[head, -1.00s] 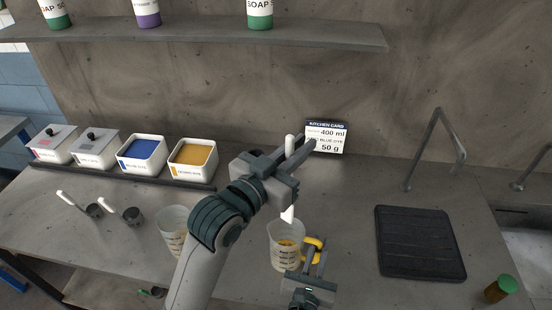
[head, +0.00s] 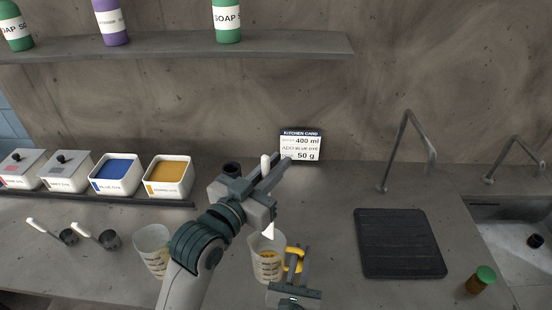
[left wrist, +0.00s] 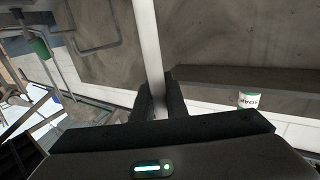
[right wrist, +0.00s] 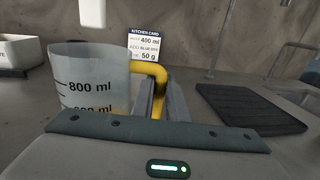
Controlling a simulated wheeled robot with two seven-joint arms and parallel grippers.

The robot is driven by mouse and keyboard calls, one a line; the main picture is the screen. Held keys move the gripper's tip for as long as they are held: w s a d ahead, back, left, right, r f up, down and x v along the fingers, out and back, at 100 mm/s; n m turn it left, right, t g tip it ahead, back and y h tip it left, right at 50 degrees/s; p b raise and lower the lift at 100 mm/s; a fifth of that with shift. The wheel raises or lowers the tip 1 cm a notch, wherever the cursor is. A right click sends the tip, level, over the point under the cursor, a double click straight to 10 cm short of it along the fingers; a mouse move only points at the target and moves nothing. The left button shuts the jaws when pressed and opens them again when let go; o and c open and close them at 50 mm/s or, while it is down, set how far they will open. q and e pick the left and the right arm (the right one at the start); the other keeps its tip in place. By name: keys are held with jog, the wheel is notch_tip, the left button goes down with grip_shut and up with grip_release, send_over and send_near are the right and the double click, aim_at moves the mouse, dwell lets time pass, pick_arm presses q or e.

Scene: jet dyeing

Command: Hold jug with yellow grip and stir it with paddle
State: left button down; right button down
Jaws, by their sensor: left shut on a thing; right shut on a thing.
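The jug with the yellow grip (head: 266,262) stands on the counter in the head view, with yellow markings or contents low in it. My right gripper (head: 294,262) is shut on its yellow grip, which also shows between the fingers in the right wrist view (right wrist: 158,76). My left gripper (head: 272,176) is above the jug and shut on the white paddle (head: 268,230). The paddle is upright, its lower end at the jug's mouth; whether it is inside is hard to tell. The paddle shaft also shows in the left wrist view (left wrist: 147,40).
A second jug (head: 152,246) stands left, partly behind my left arm. Tubs of blue dye (head: 118,186) and yellow dye (head: 166,190), two ladles (head: 68,237), a kitchen card (head: 300,147), a black mat (head: 400,244), a green-capped jar (head: 481,280) and a sink (head: 510,235) surround the work area.

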pick_arm(q)
notch_tip(320, 180, down, 17)
jog(key=shift+r, duration=0.2)
dwell(1.2)
dwell(0.5)
jog(key=shift+s, duration=0.2)
